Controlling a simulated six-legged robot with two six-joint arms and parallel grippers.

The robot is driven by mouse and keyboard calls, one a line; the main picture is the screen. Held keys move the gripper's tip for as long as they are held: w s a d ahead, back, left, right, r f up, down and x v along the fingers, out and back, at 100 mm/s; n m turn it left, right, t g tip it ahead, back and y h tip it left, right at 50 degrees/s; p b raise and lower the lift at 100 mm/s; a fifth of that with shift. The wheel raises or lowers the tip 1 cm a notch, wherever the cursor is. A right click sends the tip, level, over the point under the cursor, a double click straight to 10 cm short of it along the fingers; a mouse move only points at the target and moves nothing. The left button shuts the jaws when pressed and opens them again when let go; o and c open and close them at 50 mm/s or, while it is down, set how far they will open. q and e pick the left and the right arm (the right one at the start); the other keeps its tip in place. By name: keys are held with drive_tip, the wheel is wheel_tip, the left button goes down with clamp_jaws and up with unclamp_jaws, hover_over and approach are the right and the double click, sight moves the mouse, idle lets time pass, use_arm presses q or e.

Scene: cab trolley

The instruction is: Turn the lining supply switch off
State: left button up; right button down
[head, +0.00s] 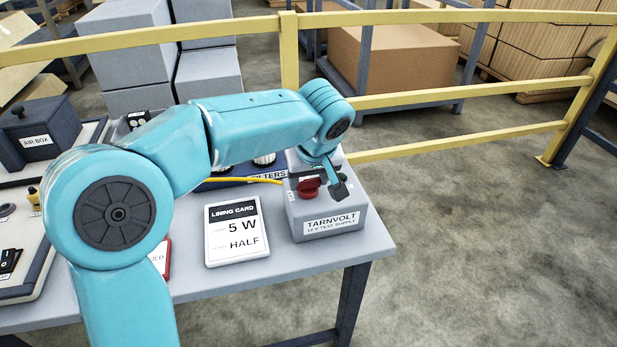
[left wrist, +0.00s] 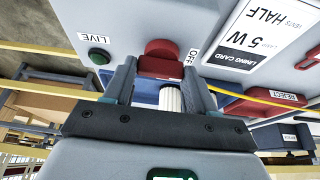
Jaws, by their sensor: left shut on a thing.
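The grey supply box marked TARNVOLT, 12 V test supply (head: 330,218), stands at the table's right end. Its red switch knob (head: 308,188) is on top, and it also shows in the left wrist view (left wrist: 160,66). The OFF label (left wrist: 192,56) is right of the knob there. A dark green lamp (left wrist: 100,56) beside the LIVE label is on the left and looks unlit. My left gripper (head: 325,187) has one finger on each side of the knob and is shut on it. The knob's exact setting is hard to tell. My right gripper is not in view.
The lining card (head: 234,232) reads 5 W and HALF, left of the box. A yellow cable (head: 240,180) runs leftward behind the card. A blue filters tray (head: 264,174) is behind. A yellow rail (head: 450,97) runs behind the table. The floor at right is clear.

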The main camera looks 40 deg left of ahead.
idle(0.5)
use_arm(q)
drive_tip(key=o, duration=1)
drive_tip(key=shift+o, duration=0.2)
drive_tip(key=p+v, duration=0.3)
drive_tip(key=v, duration=1.3)
drive_tip(key=shift+p, duration=0.4)
drive_tip(key=shift+d, duration=0.1)
